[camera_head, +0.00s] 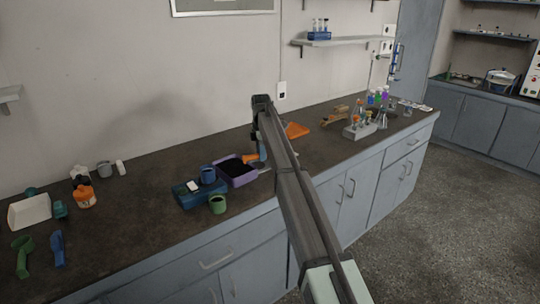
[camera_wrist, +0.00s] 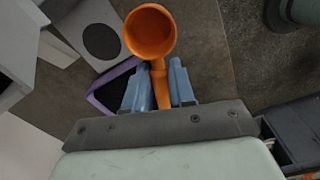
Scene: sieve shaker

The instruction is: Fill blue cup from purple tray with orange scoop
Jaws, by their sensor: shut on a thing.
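My gripper (camera_head: 262,151) is shut on the handle of the orange scoop (camera_head: 250,158), at the right end of the purple tray. In the wrist view the scoop (camera_wrist: 150,34) extends past my blue fingers (camera_wrist: 157,72); its visible bowl interior is plain orange, with no dark material seen. The purple tray (camera_head: 243,181) holds dark material; its rim (camera_wrist: 97,101) also shows in the wrist view, partly hidden by my gripper. The blue cup (camera_head: 208,175) stands upright just left of the tray, by a blue box-like device (camera_head: 186,200). I cannot see inside the cup clearly.
A green cup (camera_head: 217,205) stands in front of the tray near the counter edge. An orange flat piece (camera_head: 297,130) lies right of my arm, with a rack (camera_head: 360,131) and glassware beyond. The left-middle counter (camera_head: 140,215) is clear.

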